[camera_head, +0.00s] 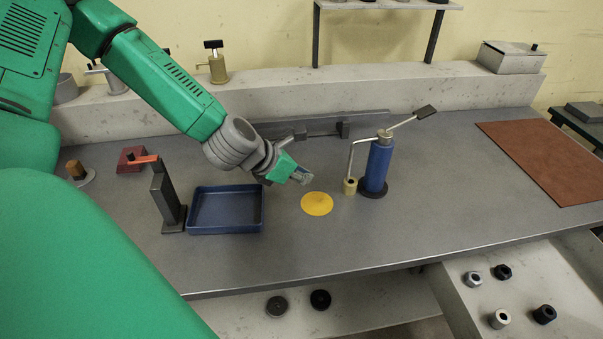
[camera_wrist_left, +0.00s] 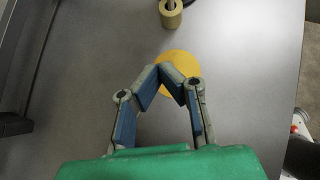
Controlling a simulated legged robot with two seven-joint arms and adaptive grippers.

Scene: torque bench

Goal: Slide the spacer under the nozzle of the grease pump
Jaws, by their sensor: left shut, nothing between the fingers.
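The grease pump (camera_head: 378,165) is a blue upright cylinder on a dark round base, with a lever at the top and a thin nozzle pipe bending down on its left. The spacer (camera_head: 350,187), a small brass ring, stands on the bench at the lower end of the nozzle, left of the pump. It also shows at the top of the left wrist view (camera_wrist_left: 171,14), standing upright. My left gripper (camera_head: 303,177) is shut and empty, left of the spacer and apart from it. Its fingertips (camera_wrist_left: 160,72) appear over the edge of a yellow disc. My right gripper is not in view.
The flat yellow disc (camera_head: 317,204) lies on the bench below my left gripper. A blue tray (camera_head: 226,228) and a dark stand with an orange top (camera_head: 167,200) are at left. A reddish-brown mat (camera_head: 550,158) lies at right. The bench front is clear.

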